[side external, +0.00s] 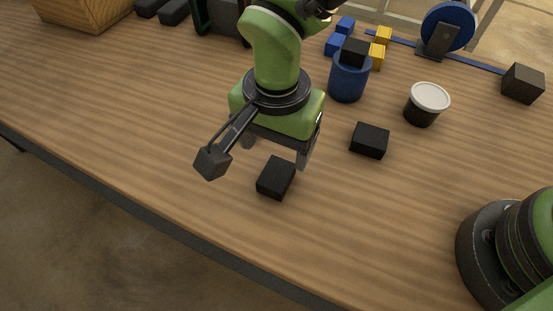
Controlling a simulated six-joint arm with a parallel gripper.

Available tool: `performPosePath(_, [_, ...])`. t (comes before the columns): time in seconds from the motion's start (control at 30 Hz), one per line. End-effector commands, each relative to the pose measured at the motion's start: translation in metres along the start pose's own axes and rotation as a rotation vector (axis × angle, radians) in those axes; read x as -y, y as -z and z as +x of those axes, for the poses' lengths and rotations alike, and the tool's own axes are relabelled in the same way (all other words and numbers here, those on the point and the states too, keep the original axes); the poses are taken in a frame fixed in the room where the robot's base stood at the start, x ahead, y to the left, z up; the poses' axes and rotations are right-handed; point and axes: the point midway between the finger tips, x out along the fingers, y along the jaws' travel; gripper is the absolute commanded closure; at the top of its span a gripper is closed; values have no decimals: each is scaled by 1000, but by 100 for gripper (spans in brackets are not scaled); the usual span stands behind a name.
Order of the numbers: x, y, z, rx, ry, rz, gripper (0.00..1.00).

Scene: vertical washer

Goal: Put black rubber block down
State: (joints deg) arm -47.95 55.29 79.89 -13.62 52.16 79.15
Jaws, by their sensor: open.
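My gripper (276,155) is open, pointing down over the wooden table, with its fingers apart. A black block (276,178) lies on the table just below and in front of the fingers. It appears free of the gripper, and whether a finger touches it cannot be told. A second black block (370,140) lies on the table to the right of my gripper. A third black block (354,52) sits on top of a blue cup (348,82). Which block is rubber cannot be told from looks.
A dark jar with a white lid (429,97) stands right of the blue cup. Blue blocks (345,25) and yellow blocks (377,56) lie behind it. A blue disc on a stand (447,27), a dark cube (523,83) and a wooden box (85,12) stand farther off. The table's left front is clear.

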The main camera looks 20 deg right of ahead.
Motion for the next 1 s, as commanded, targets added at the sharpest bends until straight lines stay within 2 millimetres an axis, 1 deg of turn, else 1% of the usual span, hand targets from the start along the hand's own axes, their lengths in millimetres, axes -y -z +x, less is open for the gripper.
performPosePath(0.03, [0,0,-11,0,4,-1,27])
performPosePath(0.1, [1,0,-22,-1,4,-1,27])
performPosePath(0.2, [0,0,-33,0,2,0,27])
performPosePath(0.33, [0,0,-39,-1,0,-2,27])
performPosePath(0.57, [0,1,-41,0,1,-2,27])
performPosePath(0.63, [-2,6,-48,3,13,-5,27])
performPosePath(0.67, [-3,10,-54,6,22,-9,27])
performPosePath(0.77, [-12,32,-86,13,73,-33,27])
performPosePath(0.83, [-25,53,-115,15,123,-59,27])
performPosePath(0.9, [-45,73,-144,7,178,-93,27])
performPosePath(0.97, [-65,88,-166,-9,226,-123,27])
performPosePath(1.0, [-80,96,-179,-22,256,-142,27])
